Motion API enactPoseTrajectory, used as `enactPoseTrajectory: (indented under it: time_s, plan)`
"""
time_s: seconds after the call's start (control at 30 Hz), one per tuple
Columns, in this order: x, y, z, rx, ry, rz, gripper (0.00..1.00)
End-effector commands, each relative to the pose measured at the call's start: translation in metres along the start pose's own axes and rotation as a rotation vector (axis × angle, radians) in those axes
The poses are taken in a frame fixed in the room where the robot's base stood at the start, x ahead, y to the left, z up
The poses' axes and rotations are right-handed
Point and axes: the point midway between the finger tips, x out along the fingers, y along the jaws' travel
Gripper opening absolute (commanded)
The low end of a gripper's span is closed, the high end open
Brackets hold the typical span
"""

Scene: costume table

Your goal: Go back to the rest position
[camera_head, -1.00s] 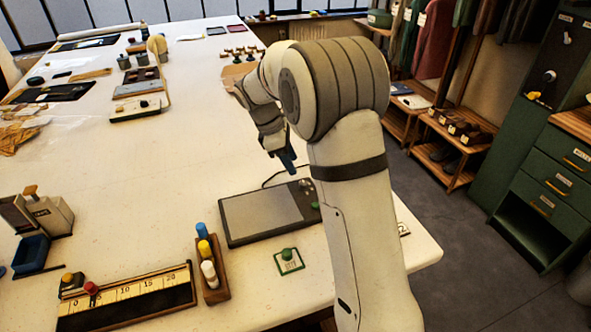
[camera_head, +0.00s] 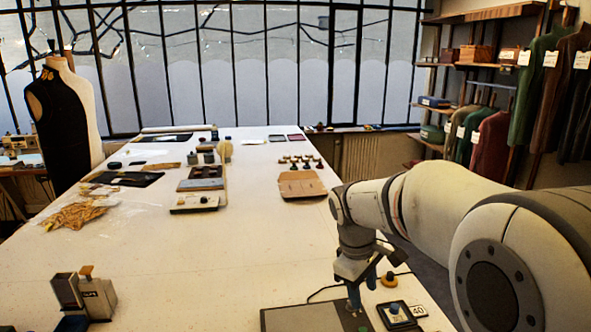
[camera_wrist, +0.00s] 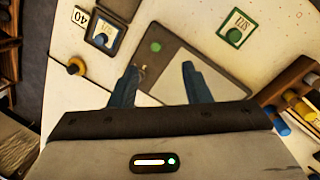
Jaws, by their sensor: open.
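My gripper (camera_head: 362,290) is above the front right part of the long white table (camera_head: 240,255), pointing down. In the wrist view its two blue fingers (camera_wrist: 160,88) are spread apart with nothing between them. Below and beyond them lies a flat dark-framed grey pad (camera_wrist: 185,70) with a green knob (camera_wrist: 155,47). The pad's upper part also shows in the head view (camera_head: 290,318), cut off by the lower edge.
Near the gripper are a dark-framed tile with a blue knob (camera_head: 395,315), a card marked 40 (camera_head: 418,311) and a yellow knob (camera_head: 390,280). A block of coloured bottles (camera_wrist: 290,100) stands to the right in the wrist view. The table's middle is clear.

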Motion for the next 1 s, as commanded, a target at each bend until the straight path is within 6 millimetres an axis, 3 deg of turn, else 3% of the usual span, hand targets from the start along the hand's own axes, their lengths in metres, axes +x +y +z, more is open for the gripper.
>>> enactPoseTrajectory:
  time_s: [0.03, 0.2, 0.4, 0.6, 1.0]
  plan:
    - [-0.006, -0.01, 0.017, 0.076, 0.033, 0.0, 0.43]
    - [-0.013, -0.048, 0.064, 0.351, 0.134, -0.02, 0.43]
    - [-0.008, -0.09, 0.106, 0.641, 0.238, -0.056, 0.43]
    - [0.0, -0.113, 0.124, 0.798, 0.292, -0.082, 0.43]
    - [0.002, -0.116, 0.126, 0.82, 0.299, -0.086, 0.43]
